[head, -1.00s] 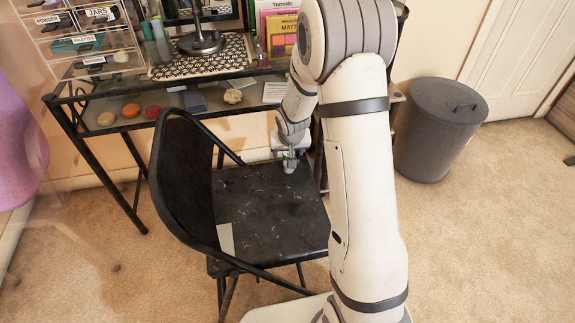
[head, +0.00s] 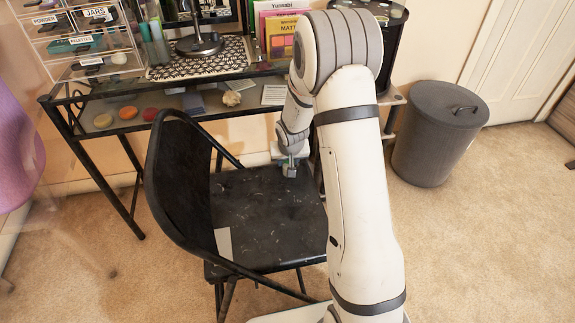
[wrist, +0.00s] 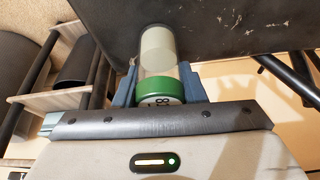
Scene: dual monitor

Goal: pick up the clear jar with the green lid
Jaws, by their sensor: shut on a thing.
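The clear jar (wrist: 157,52) with the green lid (wrist: 160,89) is between the two blue fingers of my gripper (wrist: 157,78) in the wrist view. The fingers are shut on it from both sides, and the lid faces the camera. In the head view my gripper (head: 290,169) is at the back right of the black chair's seat (head: 265,215). The jar is mostly hidden there by the fingers. I cannot tell whether its base touches the seat.
The chair's backrest (head: 178,190) rises to the left. The glass desk (head: 65,97) stands behind, with a lamp (head: 200,45), books (head: 285,30) and small items. A grey bin (head: 437,135) stands right on open carpet.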

